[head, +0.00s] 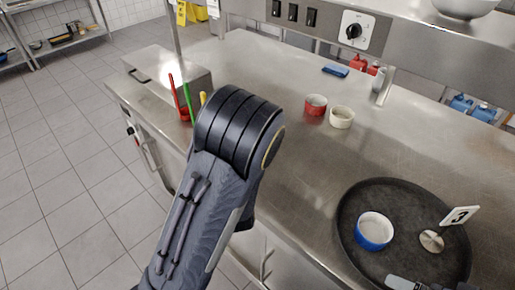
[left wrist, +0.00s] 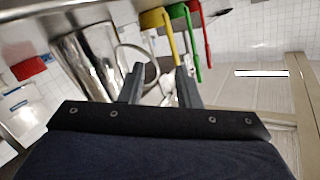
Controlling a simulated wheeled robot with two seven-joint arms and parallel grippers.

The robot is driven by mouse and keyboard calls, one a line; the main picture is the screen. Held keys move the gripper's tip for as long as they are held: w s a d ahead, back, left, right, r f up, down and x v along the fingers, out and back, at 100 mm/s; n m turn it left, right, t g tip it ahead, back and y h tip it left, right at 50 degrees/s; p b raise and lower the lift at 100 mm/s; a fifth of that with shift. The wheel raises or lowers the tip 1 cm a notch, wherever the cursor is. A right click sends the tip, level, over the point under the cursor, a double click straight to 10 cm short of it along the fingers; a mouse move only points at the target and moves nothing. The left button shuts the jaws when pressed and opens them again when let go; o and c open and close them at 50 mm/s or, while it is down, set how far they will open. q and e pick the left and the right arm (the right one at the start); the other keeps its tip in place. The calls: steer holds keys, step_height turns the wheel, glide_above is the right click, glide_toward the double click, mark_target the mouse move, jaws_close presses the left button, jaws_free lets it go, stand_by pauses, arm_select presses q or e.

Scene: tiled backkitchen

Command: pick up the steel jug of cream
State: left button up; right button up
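No steel jug shows clearly in the head view, where my left arm covers part of the counter. In the left wrist view, a pale, shiny object with a thin curved rim or handle (left wrist: 128,50) lies beyond and between the fingers; it may be the jug, but I cannot tell for sure. Shiny steel surfaces (left wrist: 75,65) stand to its left. My left gripper (left wrist: 160,88) has its two dark fingers apart, with no object clearly held. The left gripper is hidden in the head view. My right gripper is not in view.
A red ramekin (head: 315,105), cream ramekin (head: 341,117) and blue sponge (head: 335,71) lie behind. A dark tray (head: 355,200) holds a blue ramekin (head: 374,231) and number sign (head: 460,216).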

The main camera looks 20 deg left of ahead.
arm_select(q)
steer(key=shift+w+d+r+m+t+y, duration=0.15)
steer(key=shift+r+m+t+y, duration=0.1)
steer(key=shift+r+t, duration=0.15)
steer(key=shift+w+d+r+m+t+y, duration=0.15)
steer(key=shift+r+m+t+y, duration=0.1)
steer(key=shift+r+t, duration=0.1)
steer(key=shift+w+a+r, duration=0.15)
steer(key=shift+w+a, duration=0.1)
steer(key=shift+w, duration=0.05)
steer(key=p+x, duration=0.1)
steer(key=x, duration=0.3)
steer(key=p+x, duration=0.1)
steer(key=x, duration=0.2)
steer(key=shift+d+f+p, duration=0.1)
steer(key=shift+f+p, duration=0.2)
steer(key=shift+f, duration=0.05)
steer(key=shift+c, duration=0.4)
jaws_close()
